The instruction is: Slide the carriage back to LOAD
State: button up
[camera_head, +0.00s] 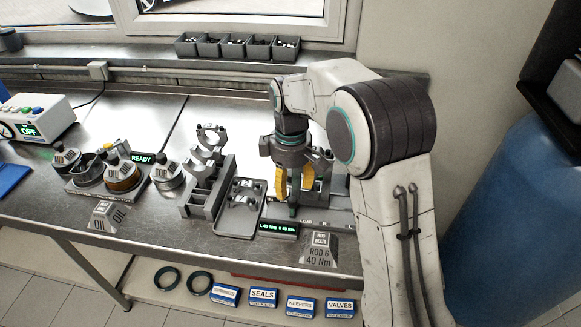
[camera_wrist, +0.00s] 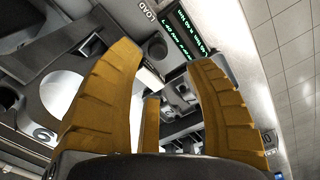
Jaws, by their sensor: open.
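My gripper (camera_head: 294,195) points down over the fixture at the bench's right, its yellow fingers spread. In the wrist view the open gripper (camera_wrist: 164,62) has a clear gap between its fingertips. A dark upright post shows between the fingers in the head view; whether they touch it is unclear. The LOAD mark (camera_head: 306,222) is at the fixture's front edge and also shows in the wrist view (camera_wrist: 147,12). A lit green display (camera_head: 278,229) sits beside it. The carriage is largely hidden by my gripper and arm, so its exact position cannot be told.
A ROD 6 40 Nm sign (camera_head: 320,252) stands in front. A blue barrel (camera_head: 515,210) stands right.

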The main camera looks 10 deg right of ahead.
notch_tip(320, 180, up, 5)
jog(key=shift+r, duration=0.2)
dwell(0.6)
jog(key=s+d+r+m+t, duration=0.1)
jog(key=s+d+r+m, duration=0.2)
jog(key=s, duration=0.3)
jog(key=s+d+r+m+t, duration=0.1)
jog(key=s+d+r+m, duration=0.15)
jog(key=s, duration=0.35)
jog(key=s+d+f+m+t, duration=0.2)
jog(key=s+d+m, duration=0.1)
jog(key=s, duration=0.9)
jog(key=shift+s+f+m, duration=0.4)
jog(key=shift+m, duration=0.35)
